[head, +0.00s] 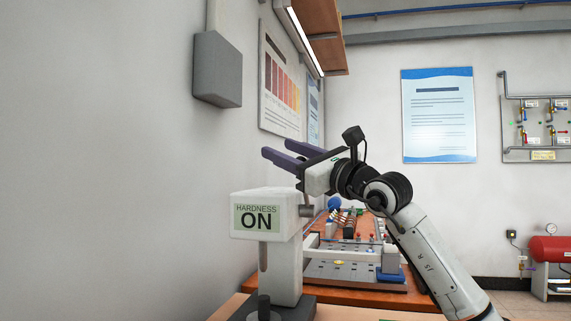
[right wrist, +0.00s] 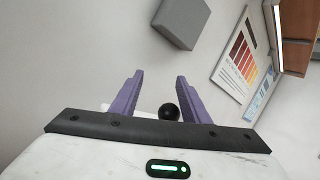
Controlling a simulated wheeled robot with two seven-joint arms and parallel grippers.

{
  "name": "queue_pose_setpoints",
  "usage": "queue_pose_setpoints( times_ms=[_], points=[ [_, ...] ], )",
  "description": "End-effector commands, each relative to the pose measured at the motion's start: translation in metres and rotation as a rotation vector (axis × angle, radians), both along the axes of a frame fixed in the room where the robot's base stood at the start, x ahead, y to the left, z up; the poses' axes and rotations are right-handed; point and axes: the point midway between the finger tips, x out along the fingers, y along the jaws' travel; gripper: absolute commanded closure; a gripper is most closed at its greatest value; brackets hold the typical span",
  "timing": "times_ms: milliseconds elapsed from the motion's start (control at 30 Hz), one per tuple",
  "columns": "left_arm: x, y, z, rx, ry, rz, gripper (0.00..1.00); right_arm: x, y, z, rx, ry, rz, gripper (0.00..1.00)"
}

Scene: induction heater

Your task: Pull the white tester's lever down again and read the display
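The white tester (head: 268,212) stands at the left of the bench, and its display (head: 257,217) reads "HARDNESS ON". A short grey cylinder (head: 306,211) sticks out of its right side. My right gripper (head: 277,150) is above the tester's head, with its two purple fingers apart, pointing left. In the right wrist view the open fingers (right wrist: 160,76) have a round black knob (right wrist: 168,112) showing between them, close to the right finger. I cannot tell whether they touch. The lever's arm is not clear in the head view. My left gripper is out of view.
A plain wall runs close along the left, with a grey box (head: 218,70) on it. Behind the tester, a board (head: 352,268) with coils and fittings lies on the orange bench. A red tank (head: 550,249) stands far right.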

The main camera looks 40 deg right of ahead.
Motion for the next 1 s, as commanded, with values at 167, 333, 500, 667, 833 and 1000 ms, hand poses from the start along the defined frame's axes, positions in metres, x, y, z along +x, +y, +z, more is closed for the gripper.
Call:
queue_pose_setpoints(
  times_ms=[167,333,500,667,833,1000],
  points=[
    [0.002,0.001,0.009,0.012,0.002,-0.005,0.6,-0.001,0.001,0.04,0.001,-0.003,0.002,0.59],
    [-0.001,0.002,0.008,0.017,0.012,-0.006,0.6,0.0,0.0,0.059,0.001,-0.001,0.002,0.59],
    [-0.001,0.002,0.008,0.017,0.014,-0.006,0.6,0.0,0.0,0.063,0.0,0.001,0.001,0.59],
    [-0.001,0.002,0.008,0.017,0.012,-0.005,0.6,0.0,0.0,0.063,0.0,0.001,0.001,0.59],
    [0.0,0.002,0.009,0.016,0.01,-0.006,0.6,0.0,0.0,0.063,0.0,0.001,0.001,0.59],
    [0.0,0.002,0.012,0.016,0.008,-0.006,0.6,0.0,0.0,0.065,0.0,0.001,0.0,0.59]
  ],
)
